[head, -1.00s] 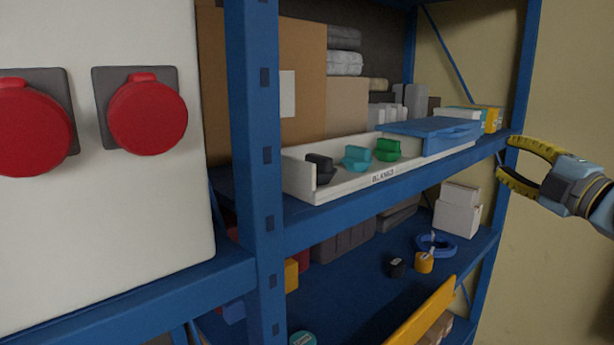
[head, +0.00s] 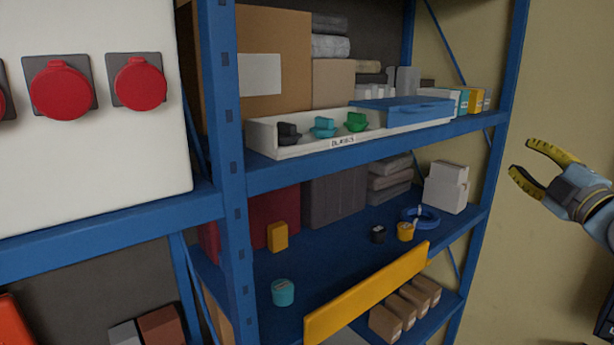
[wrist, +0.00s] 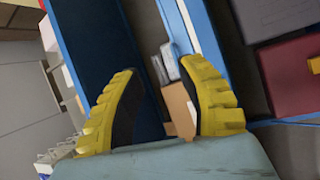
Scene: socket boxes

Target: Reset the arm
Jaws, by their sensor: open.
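My gripper (head: 532,167) is at the right side of the head view, with yellow ridged fingers. It is open and empty, held in the air in front of the tan wall, to the right of the blue shelf rack. In the wrist view my gripper (wrist: 160,105) shows its two fingers spread apart with nothing held between them. The blue shelving (head: 375,150) lies beyond the gap between them. The rest of my arm is mostly out of the picture.
A white tray (head: 292,150) on the upper shelf holds black, teal and green blanks beside a blue lid (head: 403,109). Red sockets (head: 62,90) sit on a white panel at left. A yellow board (head: 368,290) crosses the lower shelf front. Free room lies along the tan wall (head: 560,80).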

